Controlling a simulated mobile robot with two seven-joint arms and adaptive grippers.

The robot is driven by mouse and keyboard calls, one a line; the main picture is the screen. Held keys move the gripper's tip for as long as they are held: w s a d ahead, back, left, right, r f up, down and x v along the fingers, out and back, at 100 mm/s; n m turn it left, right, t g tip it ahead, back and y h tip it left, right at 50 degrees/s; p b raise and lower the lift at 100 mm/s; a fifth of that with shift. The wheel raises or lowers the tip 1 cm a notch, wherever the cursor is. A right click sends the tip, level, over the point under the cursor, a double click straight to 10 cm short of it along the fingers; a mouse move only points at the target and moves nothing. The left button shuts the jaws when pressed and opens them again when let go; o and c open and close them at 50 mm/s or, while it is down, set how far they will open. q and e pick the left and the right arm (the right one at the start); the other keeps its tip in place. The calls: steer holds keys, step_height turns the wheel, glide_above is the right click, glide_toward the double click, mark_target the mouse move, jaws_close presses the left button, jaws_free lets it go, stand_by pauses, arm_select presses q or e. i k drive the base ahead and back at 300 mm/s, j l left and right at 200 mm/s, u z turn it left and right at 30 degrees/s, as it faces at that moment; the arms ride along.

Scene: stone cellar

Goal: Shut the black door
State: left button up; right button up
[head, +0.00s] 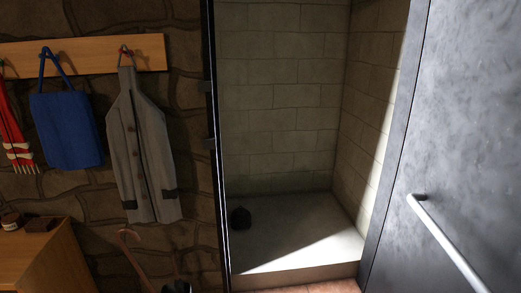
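The black door (458,120) fills the right side of the head view. It stands open, swung out from the right side of a doorway. A light grey bar handle (447,245) runs slantwise across its lower part and leaves the picture at the bottom. The dark door frame (211,130) shows as a narrow upright at the left of the opening. Neither of my grippers shows in the view.
At left, a wooden rack (90,54) holds a blue bag (68,130) and grey garment (140,150). A wooden cabinet (35,255) stands lower left.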

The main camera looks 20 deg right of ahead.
mark_target(453, 224)
steer(key=k+l, duration=0.15)
steer(key=l, duration=0.25)
steer(key=k+l+z, duration=0.1)
steer(key=l, duration=0.25)
steer(key=k+l, duration=0.15)
steer(key=l, duration=0.25)
steer(key=k+l+z, duration=0.1)
steer(key=l, duration=0.3)
steer(key=k+l+z, duration=0.1)
steer(key=l, duration=0.3)
steer(key=k+l, duration=0.15)
steer(key=l, duration=0.3)
steer(key=l+z, duration=0.1)
steer(key=l, duration=1.05)
